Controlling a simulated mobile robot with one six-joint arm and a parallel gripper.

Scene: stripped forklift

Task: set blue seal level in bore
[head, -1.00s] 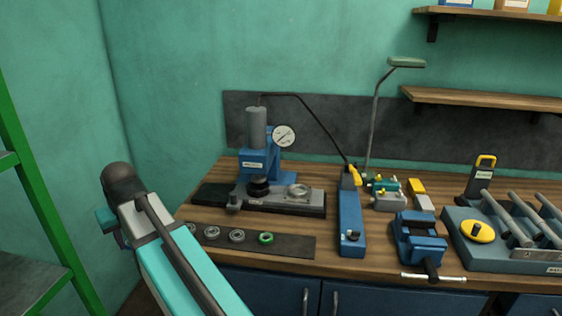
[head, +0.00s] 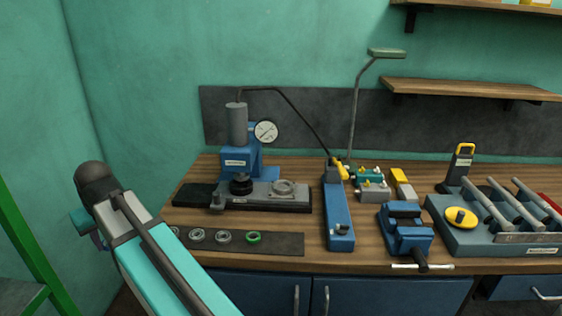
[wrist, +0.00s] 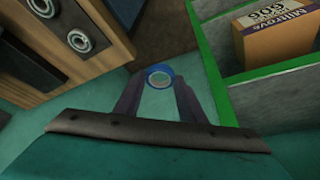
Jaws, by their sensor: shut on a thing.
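My gripper (wrist: 160,80) is shut on the blue seal (wrist: 160,67), a small ring held between the two fingertips in the wrist view. The seal is in the air, away from the bench, with floor below it. In the head view my arm reaches in from the lower left and the fingers and seal do not show clearly. A round grey bore piece (head: 284,185) sits on the grey plate of the blue bench press (head: 236,160), right of the black pressing head (head: 241,184). Its inside is too small to make out.
A dark strip (head: 285,243) along the bench front carries several rings, one green (head: 254,238). A blue lever pump (head: 338,215) and a blue vise (head: 404,230) stand to the right. A green-edged shelf (wrist: 222,80) holding an orange box (wrist: 275,35) is close beside my gripper.

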